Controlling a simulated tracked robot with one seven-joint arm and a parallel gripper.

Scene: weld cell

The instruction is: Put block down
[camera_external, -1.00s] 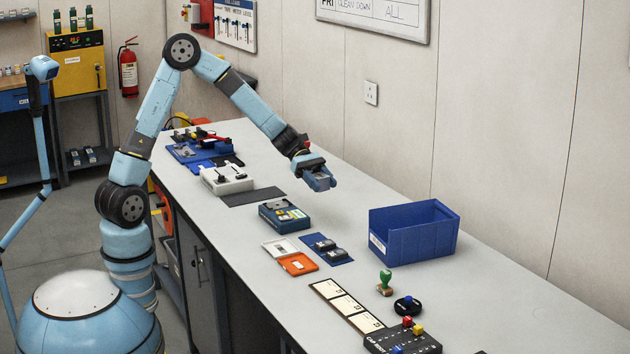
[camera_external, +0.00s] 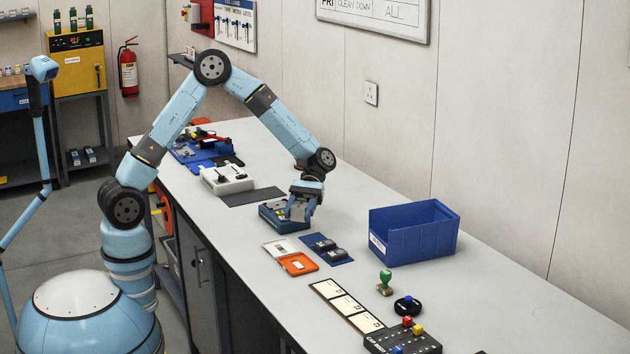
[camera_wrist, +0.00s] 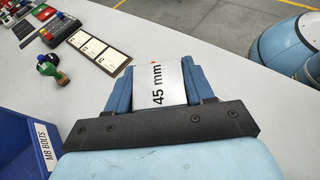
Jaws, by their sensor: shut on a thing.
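A silvery block marked "45 mm" (camera_wrist: 162,85) sits between the blue fingers of my gripper (camera_wrist: 160,88) in the wrist view. In the outside view my gripper (camera_external: 299,210) points down and is shut on the block, at the right part of the dark blue case (camera_external: 270,219). The arm hides much of the case's top. I cannot tell whether the block touches the case.
An orange and white case (camera_external: 297,264) and a blue mat (camera_external: 338,259) with dark items lie in front. A blue bin (camera_external: 415,240) stands to the right. A green stamp (camera_external: 385,281) and a control panel (camera_external: 403,340) lie farther front.

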